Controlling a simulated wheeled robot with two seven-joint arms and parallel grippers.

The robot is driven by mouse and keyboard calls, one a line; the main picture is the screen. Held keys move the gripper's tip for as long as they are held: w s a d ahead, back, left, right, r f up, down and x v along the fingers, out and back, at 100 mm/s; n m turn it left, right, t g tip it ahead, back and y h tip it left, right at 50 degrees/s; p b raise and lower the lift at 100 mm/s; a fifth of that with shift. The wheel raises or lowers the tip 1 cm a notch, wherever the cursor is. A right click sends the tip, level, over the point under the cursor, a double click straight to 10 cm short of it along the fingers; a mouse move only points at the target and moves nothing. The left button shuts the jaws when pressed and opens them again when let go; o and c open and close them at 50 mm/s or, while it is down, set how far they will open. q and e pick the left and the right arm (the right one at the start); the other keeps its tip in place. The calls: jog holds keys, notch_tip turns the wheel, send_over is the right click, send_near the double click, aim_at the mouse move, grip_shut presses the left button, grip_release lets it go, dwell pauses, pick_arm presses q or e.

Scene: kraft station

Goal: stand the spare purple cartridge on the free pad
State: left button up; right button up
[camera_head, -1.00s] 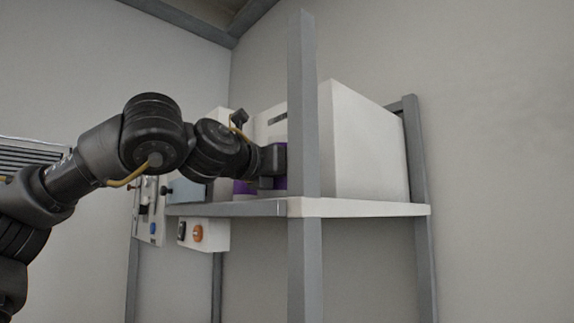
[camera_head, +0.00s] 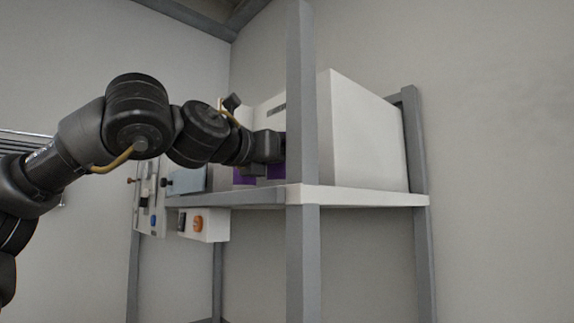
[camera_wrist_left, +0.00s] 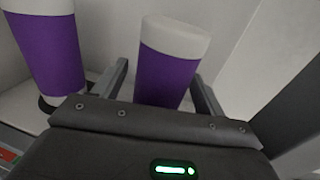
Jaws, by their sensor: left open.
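Two purple cartridges with white ends show in the left wrist view. One cartridge (camera_wrist_left: 165,72) is between the spread fingers of my left gripper (camera_wrist_left: 162,86), with its lower end hidden by the gripper body. The other cartridge (camera_wrist_left: 47,50) stands to the left, its foot on a dark round pad (camera_wrist_left: 47,104). In the head view my left gripper (camera_head: 270,150) is open above the shelf, partly behind the grey post. Purple parts of the cartridges (camera_head: 245,178) show below and beside it. A free pad cannot be made out. My right gripper is not in view.
The grey post (camera_head: 302,110) rises in front of the shelf (camera_head: 355,197), close to the gripper. A large white box (camera_head: 365,135) fills the shelf's right side. A panel with an orange button (camera_head: 198,223) hangs below the shelf's left part.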

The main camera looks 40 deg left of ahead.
pick_arm(q)
jog(key=s+d+b, duration=0.1)
jog(key=s+b, duration=0.2)
jog(key=s, duration=0.7)
jog(key=shift+s, duration=0.1)
